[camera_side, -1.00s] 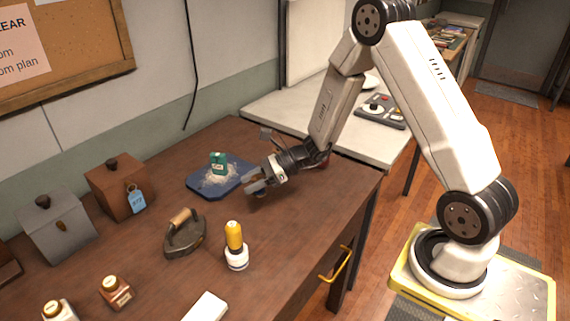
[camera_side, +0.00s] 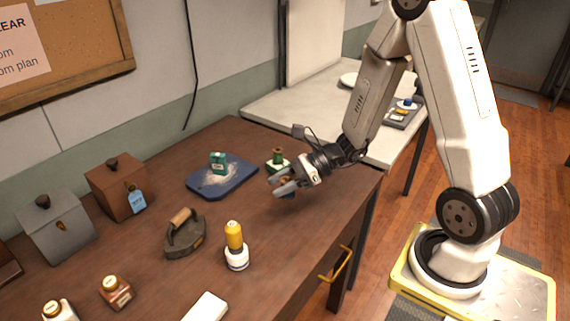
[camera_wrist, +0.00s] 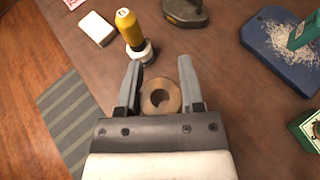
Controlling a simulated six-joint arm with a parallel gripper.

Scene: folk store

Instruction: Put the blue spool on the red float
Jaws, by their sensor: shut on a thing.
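My gripper (camera_side: 285,187) is over the right part of the brown table. In the wrist view my gripper (camera_wrist: 160,92) is shut on a round, brown-ended spool (camera_wrist: 173,101) with a hole in its centre. Its end faces the camera. No red float can be made out now; the gripper and wrist cover part of the table's right end.
A yellow upright piece on a white base (camera_side: 236,245) stands nearby, left of the gripper. A flat iron (camera_side: 186,238), a blue tray (camera_side: 213,184) with a green box, and a green tin (camera_wrist: 307,128) are around. Table between gripper and yellow piece is bare.

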